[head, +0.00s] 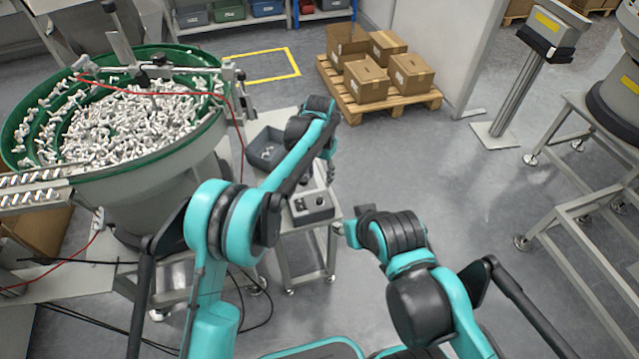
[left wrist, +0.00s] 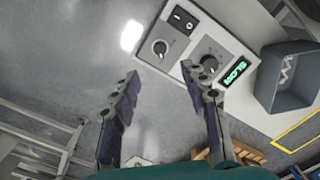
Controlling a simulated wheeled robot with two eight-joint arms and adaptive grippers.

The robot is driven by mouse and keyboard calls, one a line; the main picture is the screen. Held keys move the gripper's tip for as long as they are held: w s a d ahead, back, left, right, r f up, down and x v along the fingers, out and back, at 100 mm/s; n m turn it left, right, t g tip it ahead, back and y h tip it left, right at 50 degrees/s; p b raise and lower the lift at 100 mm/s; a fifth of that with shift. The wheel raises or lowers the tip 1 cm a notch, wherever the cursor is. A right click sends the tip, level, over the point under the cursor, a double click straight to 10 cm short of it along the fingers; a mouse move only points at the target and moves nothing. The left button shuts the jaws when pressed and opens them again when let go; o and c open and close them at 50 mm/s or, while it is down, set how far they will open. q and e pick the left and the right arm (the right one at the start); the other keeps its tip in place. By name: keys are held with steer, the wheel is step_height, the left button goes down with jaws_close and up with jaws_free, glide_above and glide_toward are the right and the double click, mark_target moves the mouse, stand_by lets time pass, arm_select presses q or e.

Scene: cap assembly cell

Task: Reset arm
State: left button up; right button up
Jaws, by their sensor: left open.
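My left gripper (head: 330,150) is at the end of the teal and black arm that reaches over the small grey stand. In the left wrist view the two dark fingers of my left gripper (left wrist: 160,76) are spread apart with nothing between them. A control box (head: 312,207) with knobs sits on the stand below; it also shows beyond the fingertips in the left wrist view (left wrist: 228,48), with a green lit display. My right arm is folded at the lower right of the head view, and its fingers cannot be made out.
A green-rimmed bowl feeder (head: 150,165) full of small white parts stands at left. A dark grey bin (head: 262,150) lies beside the control box, also in the left wrist view (left wrist: 290,82). Cardboard boxes (head: 365,82) sit on a pallet (head: 398,103) behind.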

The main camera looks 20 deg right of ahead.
arm_select(q)
steer(key=shift+r, duration=0.3)
steer(key=s+a+r+n+t+h, duration=0.15)
steer(key=s+a+r, duration=0.25)
steer(key=a+r, duration=0.55)
steer(key=s+a+r+n+t+y, duration=0.15)
steer(key=s+a+r+n, duration=0.35)
steer(key=a, duration=0.7)
steer(key=s+a+f+n+t, duration=0.2)
steer(key=s+a+t, duration=0.2)
steer(key=s+a, duration=0.9)
steer(key=s, duration=0.3)
steer(key=shift+s+a+f, duration=0.35)
steer(key=shift+s+a, duration=0.05)
steer(key=shift+o, duration=0.3)
